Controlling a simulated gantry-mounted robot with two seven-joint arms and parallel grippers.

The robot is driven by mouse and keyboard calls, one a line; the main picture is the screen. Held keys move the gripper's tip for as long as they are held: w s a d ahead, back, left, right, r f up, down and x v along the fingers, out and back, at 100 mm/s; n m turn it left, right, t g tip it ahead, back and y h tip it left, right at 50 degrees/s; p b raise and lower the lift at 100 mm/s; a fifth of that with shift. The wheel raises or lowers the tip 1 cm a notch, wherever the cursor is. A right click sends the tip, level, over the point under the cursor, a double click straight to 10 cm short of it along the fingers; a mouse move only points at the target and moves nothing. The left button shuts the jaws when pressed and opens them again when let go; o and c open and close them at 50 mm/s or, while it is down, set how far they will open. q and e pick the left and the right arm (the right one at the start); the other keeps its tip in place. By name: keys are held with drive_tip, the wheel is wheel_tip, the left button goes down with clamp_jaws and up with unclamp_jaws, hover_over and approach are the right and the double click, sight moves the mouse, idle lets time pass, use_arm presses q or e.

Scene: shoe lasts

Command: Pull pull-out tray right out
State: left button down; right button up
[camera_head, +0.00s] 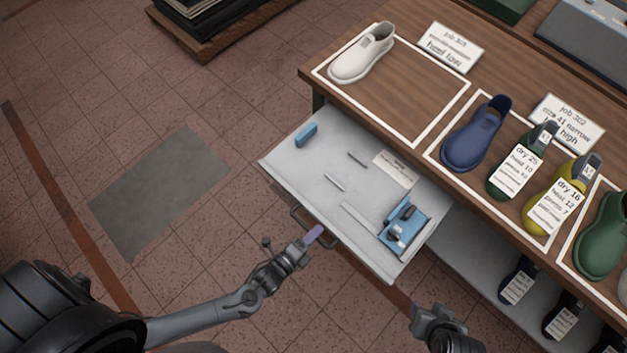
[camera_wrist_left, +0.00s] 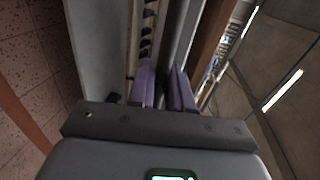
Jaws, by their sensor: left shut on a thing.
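The pull-out tray (camera_head: 325,181) is a light grey drawer that stands well out from under the wooden bench. Its dark bar handle (camera_head: 300,222) is on the front edge. My left gripper (camera_head: 314,234) has purple fingertips and is shut on the handle.
In the tray are a blue block (camera_head: 306,134), thin tools, a paper card (camera_head: 396,169) and a blue holder (camera_head: 406,230). Shoes and lasts with tags stand on the bench (camera_head: 400,97). A lower shelf (camera_head: 470,250) holds dark lasts. The tiled floor to the left is mostly clear.

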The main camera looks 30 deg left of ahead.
use_arm(q)
drive_tip(key=c, duration=1.2)
unclamp_jaws()
drive_tip(key=shift+w, duration=0.15)
drive_tip(key=p+v, duration=0.1)
drive_tip(key=v, duration=1)
drive_tip(key=shift+w, duration=0.15)
